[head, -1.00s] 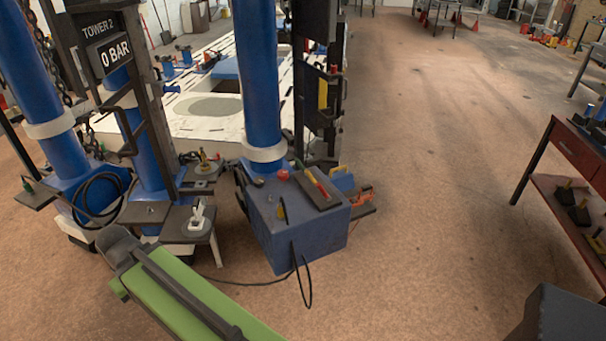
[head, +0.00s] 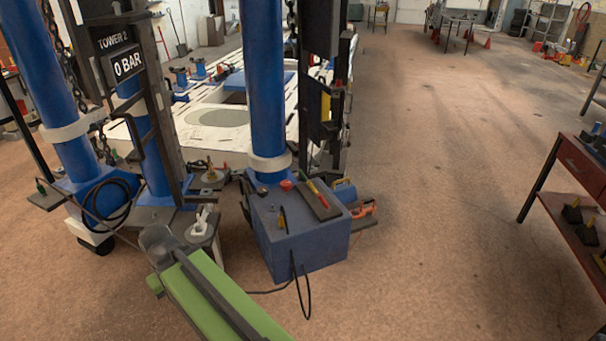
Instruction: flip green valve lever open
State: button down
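A small green piece (head: 40,186) stands on a grey plate at the far left, beside the blue column base. I cannot tell if it is the valve lever. A slim red, yellow and green piece (head: 316,193) lies on a dark plate atop the blue box (head: 308,250); its exact form is too small to tell. My gripper (head: 157,238) is at the far end of my green arm, lower left of centre, just left of a white upright fitting (head: 201,220) on a grey stand. Its fingers cannot be made out. Contact with the stand cannot be judged.
A blue column (head: 263,90) rises behind the box. A black cable loop (head: 303,295) hangs at the box's front. A "0 BAR" display (head: 128,65) is on the left tower. A red workbench (head: 570,180) stands at right. The brown floor (head: 430,200) between is clear.

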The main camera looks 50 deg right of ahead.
aim_at(301, 173)
jog(key=z, duration=0.15)
jog(key=i, duration=1.5)
